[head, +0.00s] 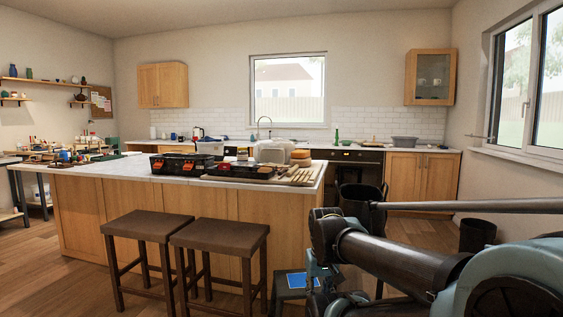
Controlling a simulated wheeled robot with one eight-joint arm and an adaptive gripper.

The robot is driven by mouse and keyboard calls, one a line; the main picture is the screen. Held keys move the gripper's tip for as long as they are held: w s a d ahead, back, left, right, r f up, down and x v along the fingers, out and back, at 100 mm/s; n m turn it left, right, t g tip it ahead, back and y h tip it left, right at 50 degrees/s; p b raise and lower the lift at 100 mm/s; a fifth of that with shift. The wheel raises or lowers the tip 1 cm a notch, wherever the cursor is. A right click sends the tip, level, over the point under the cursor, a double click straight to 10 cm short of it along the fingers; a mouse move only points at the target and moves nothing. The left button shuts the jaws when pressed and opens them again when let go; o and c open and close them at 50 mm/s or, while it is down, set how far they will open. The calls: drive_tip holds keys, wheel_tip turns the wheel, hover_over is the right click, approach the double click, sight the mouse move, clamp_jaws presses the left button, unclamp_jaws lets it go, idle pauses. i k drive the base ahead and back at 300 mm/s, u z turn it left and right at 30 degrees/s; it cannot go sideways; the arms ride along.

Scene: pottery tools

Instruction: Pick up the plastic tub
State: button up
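Two things could be the plastic tub, and I cannot tell which is meant. A grey, open tub (405,142) sits on the back counter, right of the sink. A pale, whitish container (271,151) stands on the kitchen island among other items; its lower part is partly hidden by a black tray. My arm fills the lower right of the head view, well in front of the island and counter. I cannot make out my gripper's fingers in this view, and nothing held shows.
The kitchen island (110,168) stands between me and the back counter (440,149). Black trays with tools (182,166) lie on it. Two brown stools (219,234) stand before it. A dark bin (477,235) stands at right. Wooden floor (40,270) is free at the left.

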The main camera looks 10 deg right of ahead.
sight(266, 155)
drive_tip(key=i, duration=0.85)
drive_tip(key=u, duration=0.05)
